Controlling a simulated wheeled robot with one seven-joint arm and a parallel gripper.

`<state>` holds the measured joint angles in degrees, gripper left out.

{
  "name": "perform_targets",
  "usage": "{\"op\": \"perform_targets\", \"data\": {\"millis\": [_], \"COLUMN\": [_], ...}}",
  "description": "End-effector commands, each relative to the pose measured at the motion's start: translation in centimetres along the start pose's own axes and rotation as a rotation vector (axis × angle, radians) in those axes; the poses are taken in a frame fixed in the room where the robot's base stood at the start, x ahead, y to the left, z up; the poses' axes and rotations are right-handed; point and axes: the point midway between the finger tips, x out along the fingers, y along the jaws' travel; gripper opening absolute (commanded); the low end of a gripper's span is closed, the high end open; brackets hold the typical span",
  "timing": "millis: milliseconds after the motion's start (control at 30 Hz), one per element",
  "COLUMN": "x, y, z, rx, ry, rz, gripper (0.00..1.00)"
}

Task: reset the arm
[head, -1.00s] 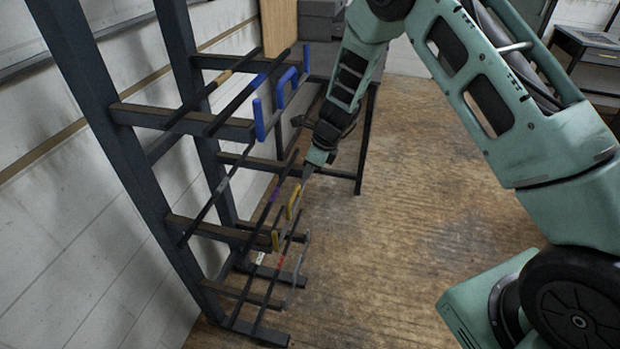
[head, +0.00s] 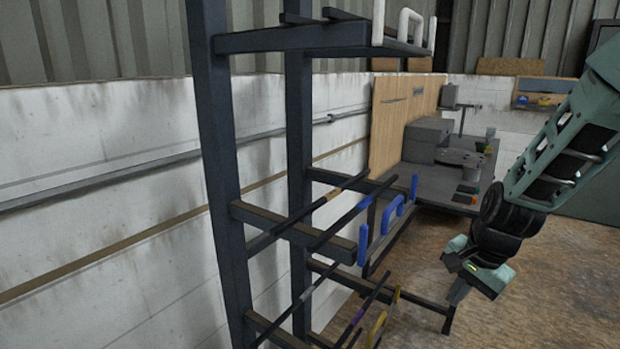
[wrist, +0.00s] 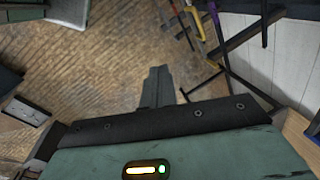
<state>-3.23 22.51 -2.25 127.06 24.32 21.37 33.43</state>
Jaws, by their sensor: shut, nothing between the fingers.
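My arm comes in from the right in the head view and hangs down over the floor, right of the rack. My gripper (head: 455,300) points downward at its end. In the wrist view my gripper (wrist: 157,80) shows its fingers together, with nothing between them. The fingers are apart from the rack and its handles.
A dark steel rack (head: 217,150) stands at left, with blue handles (head: 390,215), yellow handles (head: 378,325) and white handles (head: 404,25) on its levels. A grey workbench (head: 440,185) stands behind it. The wooden floor (head: 570,270) at right is clear.

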Motion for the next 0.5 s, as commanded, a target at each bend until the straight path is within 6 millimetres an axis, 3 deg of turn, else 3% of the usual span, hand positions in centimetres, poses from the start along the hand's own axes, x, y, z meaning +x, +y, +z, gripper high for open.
{"op": "perform_targets", "data": {"millis": [33,200,467,500], "x": [-1.7,-5.0,-8.1,-7.5], "y": [1.4,5.4,10.3,10.3], "z": [0.6,2.1,4.1,5.1], "rx": [-0.124,-0.504,-0.948,-1.005], "ry": [0.018,0.063,0.112,0.102], "rz": [0.004,0.041,0.103,0.106], "gripper": [0.0,0.0,0.0,0.0]}}
